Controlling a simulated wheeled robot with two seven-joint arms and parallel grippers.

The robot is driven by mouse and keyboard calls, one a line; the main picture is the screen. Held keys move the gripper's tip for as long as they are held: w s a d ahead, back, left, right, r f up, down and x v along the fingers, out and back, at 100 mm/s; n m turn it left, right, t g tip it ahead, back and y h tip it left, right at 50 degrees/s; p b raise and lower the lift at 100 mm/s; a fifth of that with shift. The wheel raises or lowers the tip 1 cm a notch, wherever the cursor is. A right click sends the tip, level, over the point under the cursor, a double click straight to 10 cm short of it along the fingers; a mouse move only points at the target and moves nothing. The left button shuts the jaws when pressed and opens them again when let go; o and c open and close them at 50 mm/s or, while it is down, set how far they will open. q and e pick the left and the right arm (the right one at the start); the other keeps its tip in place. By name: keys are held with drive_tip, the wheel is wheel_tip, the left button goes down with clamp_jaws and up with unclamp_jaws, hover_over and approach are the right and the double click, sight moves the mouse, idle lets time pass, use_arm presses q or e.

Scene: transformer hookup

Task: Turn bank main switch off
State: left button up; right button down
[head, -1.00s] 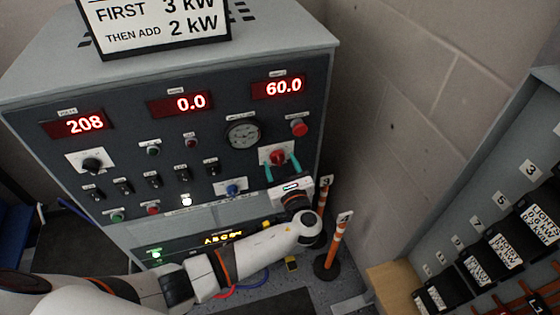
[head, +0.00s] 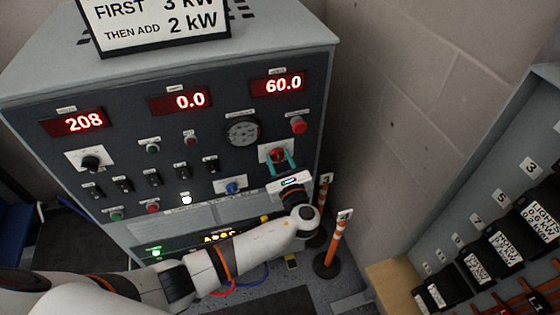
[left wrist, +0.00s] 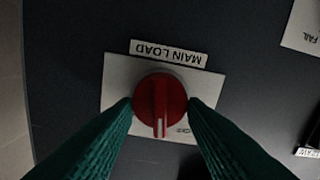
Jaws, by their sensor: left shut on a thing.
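The main switch is a red rotary knob (left wrist: 160,106) on a pale plate (left wrist: 117,88) labelled "MAIN LOAD", which appears upside down in the left wrist view. In the head view the red knob (head: 278,153) is on the right part of the grey control panel (head: 215,130). My left gripper (head: 281,160) has its teal fingers on either side of the knob and is shut on it. In the left wrist view the fingertips (left wrist: 160,104) touch both sides of the knob. The knob's white pointer line points down in that view, near partly readable plate lettering. My right gripper is not in view.
Red displays read 208 (head: 80,122), 0.0 (head: 180,101) and 60.0 (head: 278,85). A red button (head: 298,125) sits just above right of the knob. Orange posts (head: 336,245) stand beside the cabinet. A breaker rack (head: 490,220) is at the right.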

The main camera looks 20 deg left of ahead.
use_arm(q)
drive_tip(key=n+b, duration=0.3)
drive_tip(key=n, duration=0.1)
drive_tip(key=shift+f, duration=0.25)
drive_tip(key=shift+s+a+r+n+b, duration=0.1)
drive_tip(key=shift+n+b, duration=0.8)
drive_tip(key=shift+n, duration=0.5)
drive_tip(key=o, duration=1)
drive_tip(key=shift+c, duration=0.2)
